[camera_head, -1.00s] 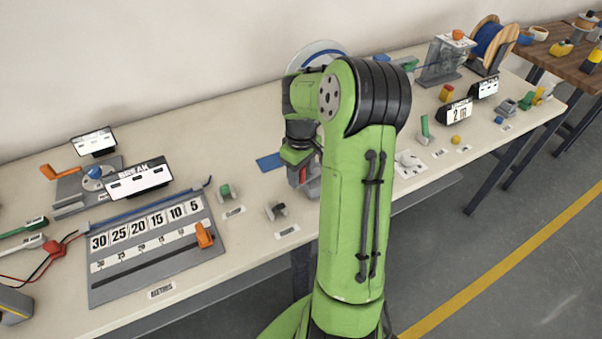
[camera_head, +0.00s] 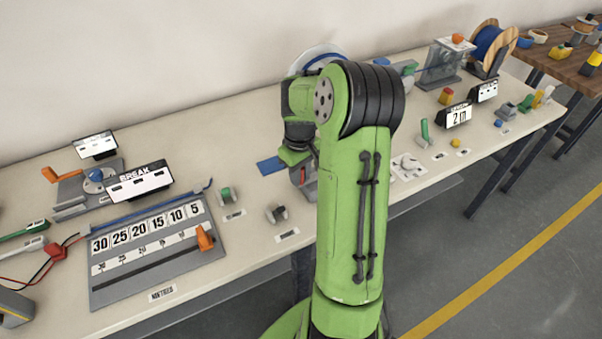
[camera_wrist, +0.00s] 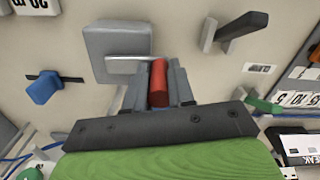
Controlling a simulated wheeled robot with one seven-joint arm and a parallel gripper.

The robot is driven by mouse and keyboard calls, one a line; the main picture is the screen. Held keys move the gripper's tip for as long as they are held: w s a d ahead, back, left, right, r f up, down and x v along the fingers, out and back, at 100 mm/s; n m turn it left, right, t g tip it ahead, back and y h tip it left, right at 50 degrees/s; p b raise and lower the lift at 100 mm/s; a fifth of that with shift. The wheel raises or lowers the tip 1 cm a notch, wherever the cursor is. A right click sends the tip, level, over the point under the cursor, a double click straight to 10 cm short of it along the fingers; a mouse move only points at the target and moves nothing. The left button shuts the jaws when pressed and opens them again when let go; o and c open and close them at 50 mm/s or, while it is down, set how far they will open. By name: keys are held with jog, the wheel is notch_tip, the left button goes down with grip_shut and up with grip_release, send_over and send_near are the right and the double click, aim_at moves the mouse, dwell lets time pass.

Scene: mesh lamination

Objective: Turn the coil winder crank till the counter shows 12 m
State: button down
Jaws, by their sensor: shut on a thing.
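My gripper (camera_wrist: 158,88) is shut on the red crank handle (camera_wrist: 158,72) in the wrist view, with a finger on each side of it. A thin silver crank arm (camera_wrist: 125,58) runs from the handle across a grey block (camera_wrist: 117,40). In the head view the crank is mostly hidden behind my arm, and a bit of red (camera_head: 302,175) shows below my wrist. A black counter display (camera_head: 458,116) at the right reads "2 m". A round reel with blue on it (camera_head: 322,52) shows partly behind my arm.
A grey board numbered 30 to 5 (camera_head: 150,275) and a "BREAK" sign (camera_head: 139,182) stand at the left. A wooden spool of blue wire (camera_head: 492,47) stands at the back right. Several small parts lie along the table's front edge.

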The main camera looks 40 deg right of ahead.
jog(key=shift+w+d+r+m+p, duration=0.15)
jog(key=shift+w+m+p, duration=0.35)
jog(key=shift+m, duration=0.7)
jog(key=m, duration=0.1)
jog(key=w+d+m, duration=0.1)
jog(key=m, duration=0.1)
jog(key=shift+w+m+p, duration=0.25)
jog(key=shift+m+p, duration=0.05)
jog(key=shift+p, duration=0.05)
jog(key=shift+w+d+m+p, duration=0.2)
jog(key=shift+d+m, duration=0.15)
jog(key=shift+m, duration=0.5)
jog(key=shift+w+d+m+p, duration=0.15)
jog(key=shift+w+d+m, duration=0.15)
jog(key=shift+m, duration=0.6)
jog(key=shift+w+d+m+p, duration=0.2)
jog(key=shift+d+m, duration=0.15)
jog(key=shift+m, duration=0.5)
jog(key=c, duration=1)
grip_release()
jog(key=shift+s, duration=0.1)
jog(key=shift+o, duration=0.2)
notch_tip(320, 180, up, 16)
jog(key=p, duration=0.3)
jog(key=shift+f, duration=0.25)
